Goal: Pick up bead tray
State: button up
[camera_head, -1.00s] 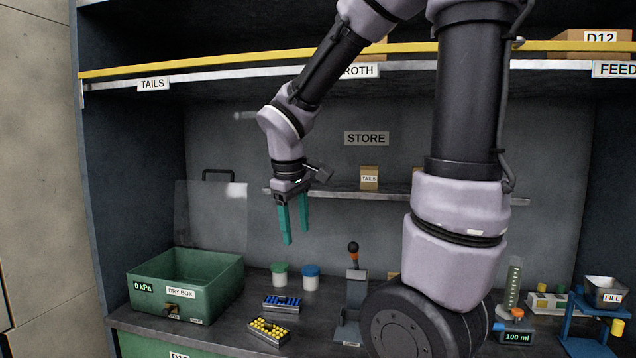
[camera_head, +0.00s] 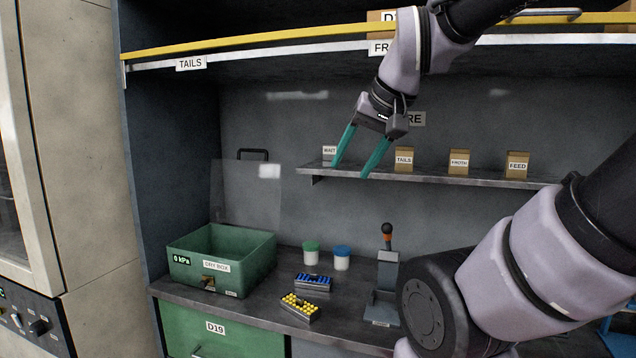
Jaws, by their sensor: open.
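Two small dark trays stand on the counter. One tray (camera_head: 300,317) holds yellow beads in the front, and the other tray (camera_head: 313,291) holds blue pieces just behind it. I cannot tell which one the task calls the bead tray. My gripper (camera_head: 350,170) has two teal fingers that are apart with nothing between them. It hangs tilted in front of the small wall shelf, well above both trays and a little to their right. Neither tray is touched or covered by my arm.
A green dry box (camera_head: 254,270) with its clear lid (camera_head: 242,190) raised stands left of the trays. Green-capped (camera_head: 311,255) and blue-capped (camera_head: 342,259) jars stand behind them, and a lever device (camera_head: 384,290) to the right. A shelf (camera_head: 420,179) with labelled boxes is behind my gripper.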

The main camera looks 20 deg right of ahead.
aim_at(312, 281)
jog(key=z, duration=0.4)
jog(key=j+z, duration=0.15)
jog(key=z, duration=0.3)
jog(key=j+z, duration=0.1)
jog(key=z, duration=0.3)
jog(key=j+z, duration=0.15)
jog(key=z, duration=0.25)
jog(key=j+z, duration=0.1)
jog(key=z, duration=0.35)
jog(key=k+j+z, duration=0.2)
jog(key=j+z, duration=0.15)
jog(key=k+j+z, duration=0.2)
jog(key=j+z, duration=0.2)
jog(key=j, duration=0.15)
jog(key=k+j+z, duration=0.45)
jog(key=k+j, duration=0.55)
jog(key=k, duration=0.1)
